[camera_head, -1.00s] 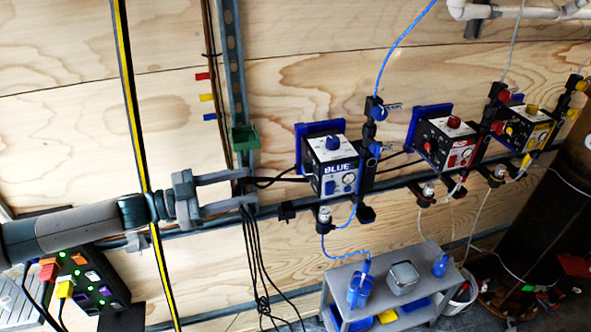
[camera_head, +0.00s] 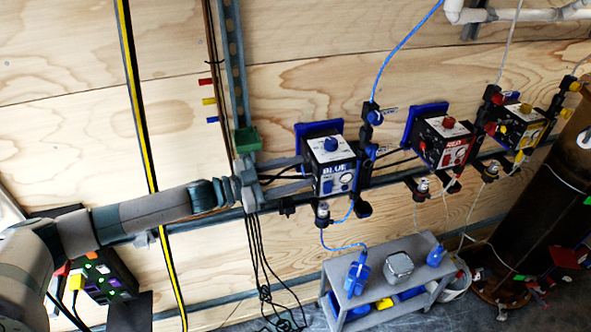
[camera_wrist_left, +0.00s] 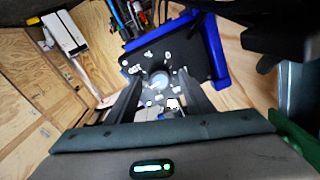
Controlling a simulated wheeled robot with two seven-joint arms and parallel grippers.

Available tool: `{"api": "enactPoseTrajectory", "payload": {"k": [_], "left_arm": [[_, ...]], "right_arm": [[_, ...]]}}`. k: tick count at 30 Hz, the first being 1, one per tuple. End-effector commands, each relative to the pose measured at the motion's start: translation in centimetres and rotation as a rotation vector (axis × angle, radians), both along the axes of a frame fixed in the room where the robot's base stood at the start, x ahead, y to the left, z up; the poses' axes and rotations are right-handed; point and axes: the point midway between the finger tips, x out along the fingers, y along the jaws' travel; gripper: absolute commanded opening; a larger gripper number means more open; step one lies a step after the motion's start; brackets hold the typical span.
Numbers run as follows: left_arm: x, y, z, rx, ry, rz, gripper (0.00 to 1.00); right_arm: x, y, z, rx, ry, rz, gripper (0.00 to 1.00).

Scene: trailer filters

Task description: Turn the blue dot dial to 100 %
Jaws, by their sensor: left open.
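The box marked BLUE (camera_head: 335,178) is fixed to the wall rail, with a blue knob (camera_head: 330,144) on top and small controls on its front. My left gripper (camera_head: 304,173) is at the box's left side, open, its fingers pointing at that side. In the left wrist view, a dark face of the box (camera_wrist_left: 190,50) carries a pale round dial (camera_wrist_left: 158,80) with white marks around it. The dial appears between the two open fingers (camera_wrist_left: 160,92). I cannot tell whether they touch it, and no dial setting is readable.
A blue plate (camera_head: 310,129) stands behind the box. A green holder (camera_head: 246,140) is just above my left gripper. Red (camera_head: 440,145) and yellow (camera_head: 520,128) boxes are to the right. Black cables (camera_head: 262,265) hang below, and a grey cart (camera_head: 345,305) stands on the floor.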

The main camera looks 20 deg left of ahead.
Motion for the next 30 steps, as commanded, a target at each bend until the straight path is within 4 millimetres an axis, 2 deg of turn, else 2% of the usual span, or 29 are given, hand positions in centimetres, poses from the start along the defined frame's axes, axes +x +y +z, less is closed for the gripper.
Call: {"api": "enactPoseTrajectory", "payload": {"k": [8,13,14,30], "left_arm": [[0.04,-0.08,-0.05,0.000,0.000,0.000,0.47],[0.02,-0.07,-0.04,0.000,0.000,0.000,0.09],[0.02,-0.07,-0.04,0.000,0.000,0.000,0.06],[0.02,-0.09,-0.22,0.055,-0.080,-0.001,0.06]], "right_arm": [[-0.01,-0.03,0.01,0.000,0.000,0.000,0.00],[-0.01,-0.13,0.01,-0.001,0.000,0.000,0.00],[-0.02,-0.15,0.01,-0.001,0.001,0.001,0.00],[-0.02,-0.36,-0.77,-0.003,0.000,0.002,0.00]]}}
